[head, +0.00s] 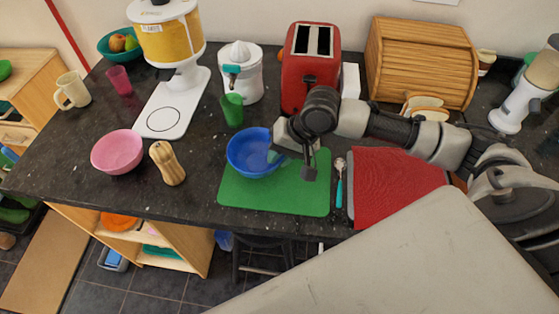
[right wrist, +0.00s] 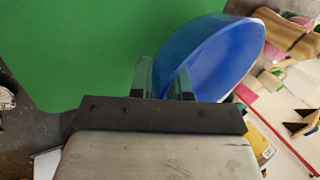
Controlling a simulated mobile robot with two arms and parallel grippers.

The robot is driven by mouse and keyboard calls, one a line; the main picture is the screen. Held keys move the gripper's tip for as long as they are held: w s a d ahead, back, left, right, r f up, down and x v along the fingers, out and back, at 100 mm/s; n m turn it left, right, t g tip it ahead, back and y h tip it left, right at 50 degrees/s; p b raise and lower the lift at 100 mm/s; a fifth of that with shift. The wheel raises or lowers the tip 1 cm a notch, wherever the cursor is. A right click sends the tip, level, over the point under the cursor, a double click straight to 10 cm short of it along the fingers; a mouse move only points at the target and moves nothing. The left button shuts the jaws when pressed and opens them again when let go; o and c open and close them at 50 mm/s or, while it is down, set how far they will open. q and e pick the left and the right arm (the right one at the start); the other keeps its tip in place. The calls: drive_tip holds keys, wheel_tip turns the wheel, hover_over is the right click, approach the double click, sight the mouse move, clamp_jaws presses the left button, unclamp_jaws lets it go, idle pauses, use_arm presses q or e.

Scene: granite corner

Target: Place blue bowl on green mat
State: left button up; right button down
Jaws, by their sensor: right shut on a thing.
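The blue bowl (head: 248,150) is over the back left part of the green mat (head: 270,198) in the head view. My right gripper (head: 278,154) is shut on the bowl's right rim. In the right wrist view the fingers (right wrist: 164,80) pinch the wall of the bowl (right wrist: 222,60), with the green mat (right wrist: 70,45) beyond. I cannot tell whether the bowl's base touches the mat. My left gripper is not in view.
A green cup (head: 232,109) and a white juicer (head: 241,75) stand behind the bowl. A red toaster (head: 309,62) is at the back. A turquoise-handled spoon (head: 339,186) and a red mat (head: 392,185) lie right. A pepper mill (head: 168,163) and pink bowl (head: 117,151) are left.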

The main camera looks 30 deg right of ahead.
sight(280, 173)
drive_tip(key=shift+f, duration=1.45)
drive_tip(key=c, duration=1.1)
unclamp_jaws()
drive_tip(key=shift+s+f, duration=0.1)
drive_tip(key=v, duration=1.2)
